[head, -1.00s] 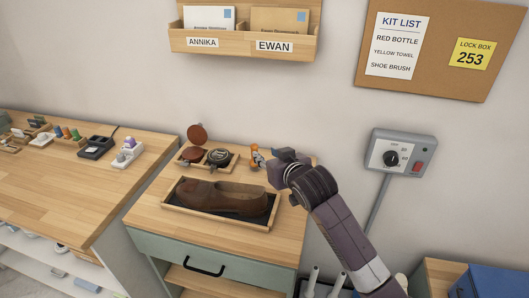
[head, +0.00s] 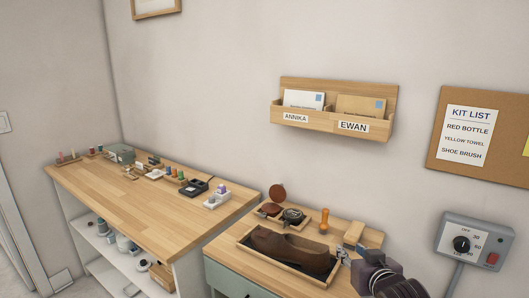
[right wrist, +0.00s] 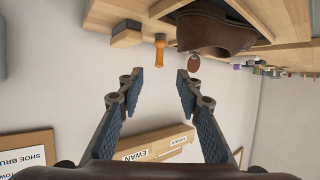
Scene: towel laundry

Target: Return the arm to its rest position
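My right gripper (head: 350,254) is at the lower right of the head view, over the right part of the small cabinet top. In the right wrist view its two fingers (right wrist: 160,85) are spread apart with nothing between them. An upright orange-handled item (head: 324,221) stands on the cabinet behind the shoe, apart from the fingers; it also shows in the right wrist view (right wrist: 160,50). A pale wooden block (head: 354,232) is just behind the gripper. The brown shoe (head: 290,252) lies in a dark-lined wooden tray (head: 246,243). My left gripper is out of view.
An open polish tin (head: 293,216) sits in a small tray behind the shoe. A long workbench (head: 150,205) with several small items stands at left. A letter rack (head: 290,116), a kit-list board (head: 436,160) and a dial box (head: 476,243) are on the wall.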

